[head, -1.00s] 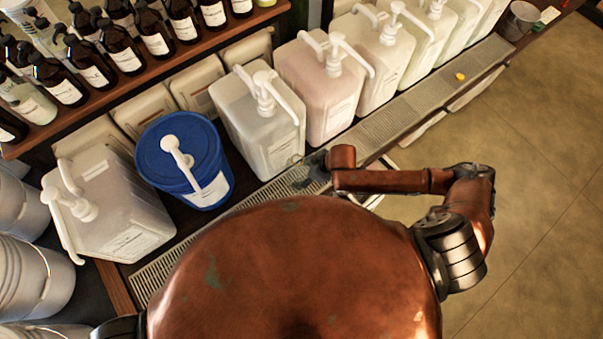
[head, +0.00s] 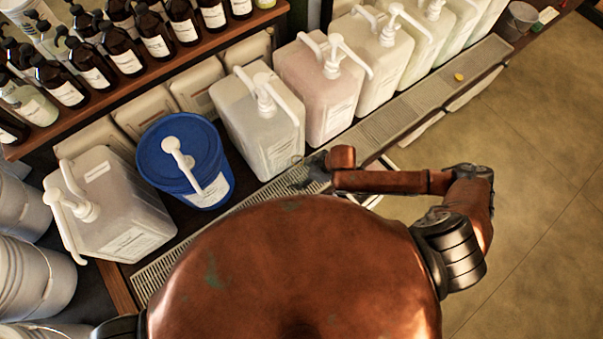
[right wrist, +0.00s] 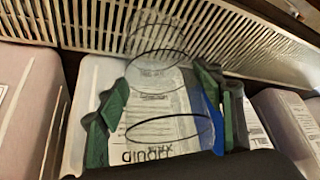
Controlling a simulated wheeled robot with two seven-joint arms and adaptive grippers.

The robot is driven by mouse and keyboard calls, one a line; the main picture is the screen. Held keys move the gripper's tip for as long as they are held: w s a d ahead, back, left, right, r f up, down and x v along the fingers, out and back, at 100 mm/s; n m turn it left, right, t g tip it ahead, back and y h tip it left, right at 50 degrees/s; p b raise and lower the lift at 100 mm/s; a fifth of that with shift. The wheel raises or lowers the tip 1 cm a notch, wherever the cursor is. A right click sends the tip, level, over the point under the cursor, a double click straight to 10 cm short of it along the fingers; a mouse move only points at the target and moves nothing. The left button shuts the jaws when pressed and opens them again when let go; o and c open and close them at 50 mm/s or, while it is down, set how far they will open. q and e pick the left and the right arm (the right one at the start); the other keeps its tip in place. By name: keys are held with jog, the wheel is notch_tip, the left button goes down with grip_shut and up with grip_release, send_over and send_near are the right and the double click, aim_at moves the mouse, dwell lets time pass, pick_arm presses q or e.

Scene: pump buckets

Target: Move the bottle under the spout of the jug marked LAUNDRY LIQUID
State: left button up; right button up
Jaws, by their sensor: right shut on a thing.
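A clear, see-through bottle (right wrist: 158,78) is between the green-padded fingers of my right gripper (right wrist: 163,112), which is shut on it. In the head view my right gripper (head: 313,172) is low over the drip grating, in front of a whitish pump jug (head: 258,118); the bottle is too faint there to place exactly. That jug's label (right wrist: 155,125) shows upside down through the bottle in the right wrist view, and one word looks like LIQUID. The leftmost pump jug (head: 105,205) has a label too small to read. My left gripper is out of view.
A blue pump bucket (head: 182,160) stands left of the whitish jug and a pinkish jug (head: 320,92) right of it. More pump jugs continue right along the grating (head: 395,112). Brown bottles fill the shelf (head: 150,75) behind. A small yellow item (head: 459,77) lies on the grating.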

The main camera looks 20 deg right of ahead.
jog(key=shift+f, duration=0.45)
jog(key=o, duration=1.2)
jog(key=shift+o, duration=0.2)
jog(key=v, duration=1.2)
